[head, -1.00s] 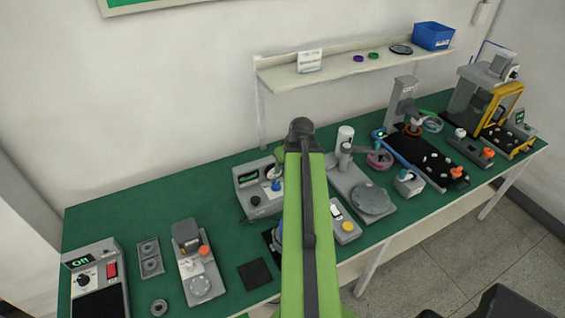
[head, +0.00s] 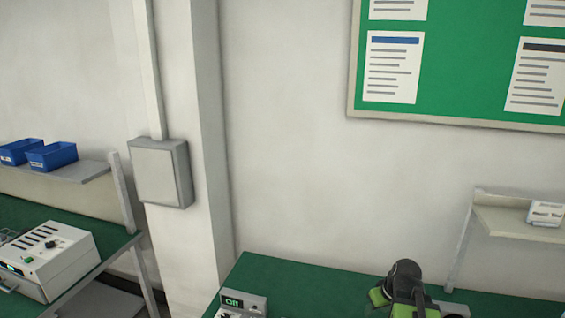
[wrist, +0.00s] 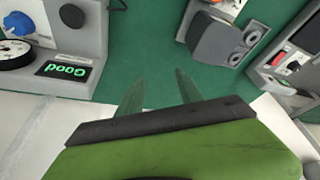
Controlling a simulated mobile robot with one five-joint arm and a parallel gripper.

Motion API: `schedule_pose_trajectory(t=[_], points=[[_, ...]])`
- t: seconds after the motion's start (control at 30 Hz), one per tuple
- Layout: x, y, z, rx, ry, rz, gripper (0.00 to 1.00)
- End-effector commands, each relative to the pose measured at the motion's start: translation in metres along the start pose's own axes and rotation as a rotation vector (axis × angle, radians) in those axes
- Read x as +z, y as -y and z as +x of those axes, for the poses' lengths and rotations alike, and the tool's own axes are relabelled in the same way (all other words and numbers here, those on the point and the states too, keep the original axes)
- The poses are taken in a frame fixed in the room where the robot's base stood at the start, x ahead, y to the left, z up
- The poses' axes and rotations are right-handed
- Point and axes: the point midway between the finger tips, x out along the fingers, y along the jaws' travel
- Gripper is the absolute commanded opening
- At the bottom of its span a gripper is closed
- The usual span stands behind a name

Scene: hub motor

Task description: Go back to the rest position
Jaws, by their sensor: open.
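In the wrist view my gripper (wrist: 158,90) has its two thin fingers apart with nothing between them. It hangs over the green bench top (wrist: 145,50). In the head view the green bench (head: 290,285) is at the bottom, and the dark joint and green parts at lower right are my arm; the gripper's fingers do not show there.
In the wrist view a device with a "Good" display (wrist: 68,69) is at left and a grey device (wrist: 228,40) at upper right. The head view shows a wall box (head: 160,172), a white instrument (head: 48,260) on another bench, and a shelf (head: 515,222).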

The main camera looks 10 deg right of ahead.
Motion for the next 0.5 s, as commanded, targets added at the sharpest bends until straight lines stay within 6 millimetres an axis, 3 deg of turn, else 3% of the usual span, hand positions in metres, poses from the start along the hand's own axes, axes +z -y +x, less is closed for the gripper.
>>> schedule_pose_trajectory(t=[0.03, 0.1, 0.3, 0.4, 0.5], points=[[-0.008, 0.037, 0.015, -0.021, 0.017, -0.048, 0.43], [-0.014, 0.082, 0.027, -0.043, 0.049, -0.094, 0.43], [-0.005, 0.192, 0.047, -0.070, 0.170, -0.150, 0.43], [0.014, 0.218, 0.046, -0.040, 0.263, -0.074, 0.43], [0.029, 0.207, 0.038, 0.003, 0.329, 0.055, 0.43]])
